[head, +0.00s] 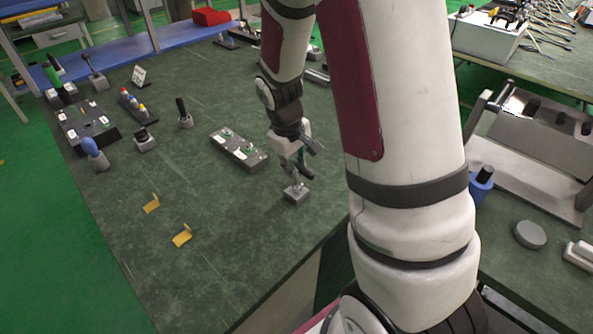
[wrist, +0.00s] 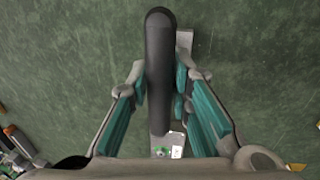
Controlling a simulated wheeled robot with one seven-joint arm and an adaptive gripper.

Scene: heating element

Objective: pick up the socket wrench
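The socket wrench, as I take it, shows in the wrist view as a thick black handle (wrist: 159,60) running up the middle between my fingers. In the head view my gripper (head: 302,168) points down just above a small grey block stand (head: 297,194) near the table's front edge. The handle is mostly hidden there by the gripper.
A grey switch panel (head: 238,149) lies just left of my gripper. A black-handled tool (head: 183,114), a blue-handled tool (head: 95,154) and a dark box (head: 88,124) stand further left. Two yellow brackets (head: 181,236) lie at front left. The tabletop (head: 230,215) between is clear.

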